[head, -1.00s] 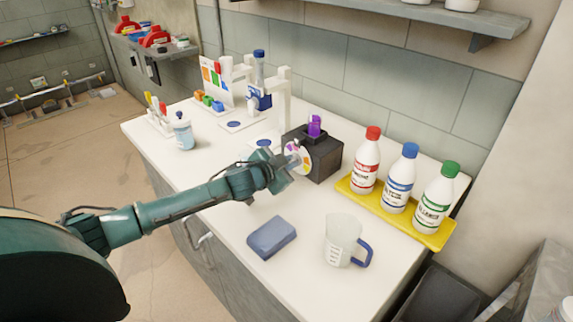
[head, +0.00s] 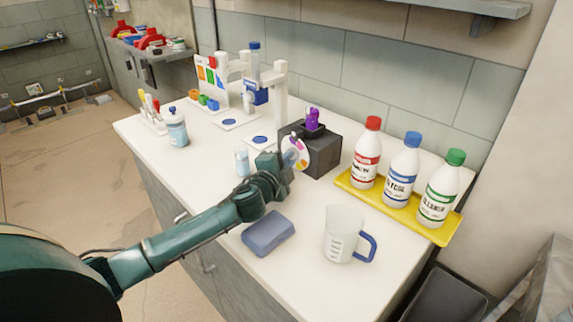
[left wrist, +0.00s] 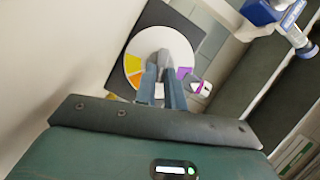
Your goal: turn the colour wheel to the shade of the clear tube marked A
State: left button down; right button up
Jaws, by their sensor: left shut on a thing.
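The colour wheel (head: 296,142) is a white disc with coloured segments on the front of a black box (head: 325,154). In the left wrist view the wheel (left wrist: 183,45) shows yellow and orange segments at left and purple at right. A tube with purple contents (head: 312,119) stands in the top of the box; I cannot read a mark A on it. My left gripper (head: 287,160) is at the wheel. In the left wrist view its fingers (left wrist: 160,70) are shut on the wheel's centre knob, which they mostly hide. My right gripper is not in view.
A small clear jar (head: 242,162) stands just left of my left gripper. A blue block (head: 268,234) and a measuring jug (head: 343,235) are in front. Bottles stand in a yellow tray (head: 402,210) at right. A white stand (head: 280,95) is behind.

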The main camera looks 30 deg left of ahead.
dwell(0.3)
pick_arm(q)
jog(key=c, duration=1.5)
grip_release()
notch_tip(320, 180, up, 10)
jog(key=shift+p, duration=0.65)
